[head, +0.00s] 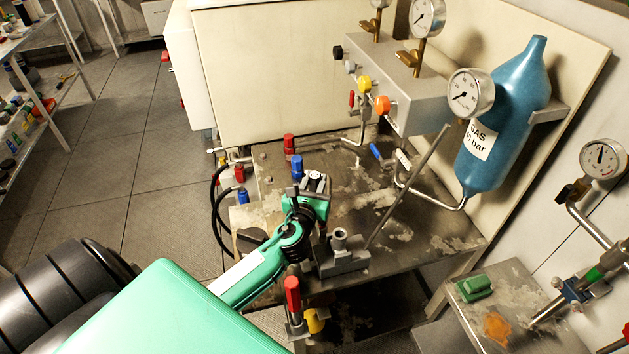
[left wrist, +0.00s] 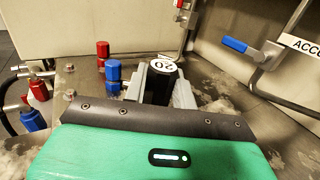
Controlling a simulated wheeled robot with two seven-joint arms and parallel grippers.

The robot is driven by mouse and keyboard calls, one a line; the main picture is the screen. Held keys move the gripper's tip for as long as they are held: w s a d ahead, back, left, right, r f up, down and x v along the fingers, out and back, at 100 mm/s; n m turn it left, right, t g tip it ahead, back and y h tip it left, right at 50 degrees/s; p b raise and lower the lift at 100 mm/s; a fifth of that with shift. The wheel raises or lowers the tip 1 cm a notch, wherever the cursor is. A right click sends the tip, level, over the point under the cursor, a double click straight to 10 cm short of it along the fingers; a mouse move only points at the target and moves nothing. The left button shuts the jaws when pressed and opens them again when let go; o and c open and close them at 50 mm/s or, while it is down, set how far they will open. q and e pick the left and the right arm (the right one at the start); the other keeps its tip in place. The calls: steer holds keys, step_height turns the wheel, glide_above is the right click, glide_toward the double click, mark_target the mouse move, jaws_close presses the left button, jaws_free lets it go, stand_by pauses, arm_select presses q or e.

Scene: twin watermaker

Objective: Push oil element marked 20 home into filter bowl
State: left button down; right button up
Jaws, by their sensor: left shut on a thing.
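The oil element marked 20 (left wrist: 160,84) is a black cylinder with a white label reading "20" on its top end in the left wrist view. My left gripper (head: 316,183) is shut on it, with a grey finger on each side. In the head view the gripper is over the stained metal bench top, and the element is mostly hidden between the fingers. I cannot make out the filter bowl, or whether the element's lower end is inside it. My right gripper is not in view.
Red (head: 289,144) and blue (head: 297,167) capped parts stand close behind the gripper. A grey fixture (head: 342,258) and a red-handled valve (head: 293,293) are near my forearm. A slanted metal rod (head: 408,185), pipework and a blue gas bottle (head: 503,120) stand to the right.

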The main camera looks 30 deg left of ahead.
arm_select(q)
steer(key=shift+f+b, duration=2.1)
steer(key=shift+f, duration=0.95)
